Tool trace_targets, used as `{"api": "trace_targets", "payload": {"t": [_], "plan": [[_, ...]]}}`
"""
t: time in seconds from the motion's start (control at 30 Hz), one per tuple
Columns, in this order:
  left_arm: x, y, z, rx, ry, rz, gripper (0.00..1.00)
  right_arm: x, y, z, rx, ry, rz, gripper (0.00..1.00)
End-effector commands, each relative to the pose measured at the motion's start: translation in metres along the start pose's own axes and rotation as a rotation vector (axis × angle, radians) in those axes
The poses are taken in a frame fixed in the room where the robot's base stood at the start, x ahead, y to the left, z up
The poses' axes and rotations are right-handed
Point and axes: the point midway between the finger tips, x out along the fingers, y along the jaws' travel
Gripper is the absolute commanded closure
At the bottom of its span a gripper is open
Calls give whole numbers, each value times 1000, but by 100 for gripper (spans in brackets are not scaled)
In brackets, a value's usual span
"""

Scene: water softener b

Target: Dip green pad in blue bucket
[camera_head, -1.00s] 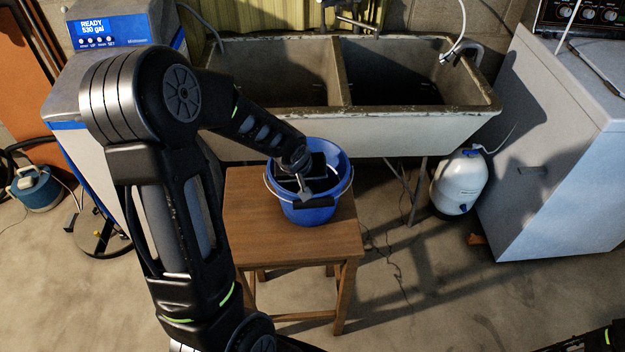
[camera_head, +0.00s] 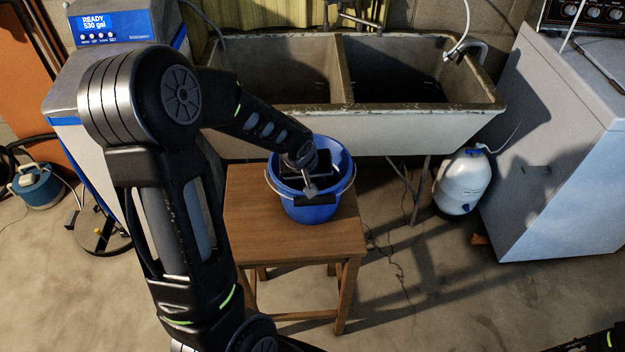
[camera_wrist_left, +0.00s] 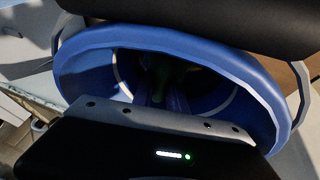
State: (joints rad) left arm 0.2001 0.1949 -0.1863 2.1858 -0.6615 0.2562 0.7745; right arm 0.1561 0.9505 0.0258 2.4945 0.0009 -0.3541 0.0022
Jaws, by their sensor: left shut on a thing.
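The blue bucket (camera_head: 312,214) stands upright on the wooden stool, its wire handle hanging at the front. My left gripper (camera_head: 308,182) reaches down over the bucket's mouth from the upper left, its lower part inside. In the left wrist view the bucket's rim (camera_wrist_left: 255,88) surrounds the view below the wrist. Deep in its dark inside a dim green patch, apparently the green pad (camera_wrist_left: 176,74), shows at the end of my shut left gripper. The pad is hidden in the head view, and I cannot tell whether it touches the bottom or liquid.
The wooden stool (camera_head: 247,215) has bare room left of the bucket. A stone double sink (camera_head: 400,130) stands close behind. A white jug (camera_head: 461,183) and a white appliance (camera_head: 560,170) are at right. A grey cabinet with a display (camera_head: 112,28) is at left.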

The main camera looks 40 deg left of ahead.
Motion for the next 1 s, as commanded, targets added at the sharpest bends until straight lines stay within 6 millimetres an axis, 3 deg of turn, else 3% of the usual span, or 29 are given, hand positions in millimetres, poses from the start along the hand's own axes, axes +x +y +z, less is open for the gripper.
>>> {"api": "trace_targets", "payload": {"t": [0.57, 1.0], "plan": [[0, 1, 0, 0, 1, 1, 100, -1, -1, -2, -3, 4, -4, 64], [-44, 10, -19, -1, 2, 1, 100, -31, -12, 1, 1, -2, 2, 64]]}}
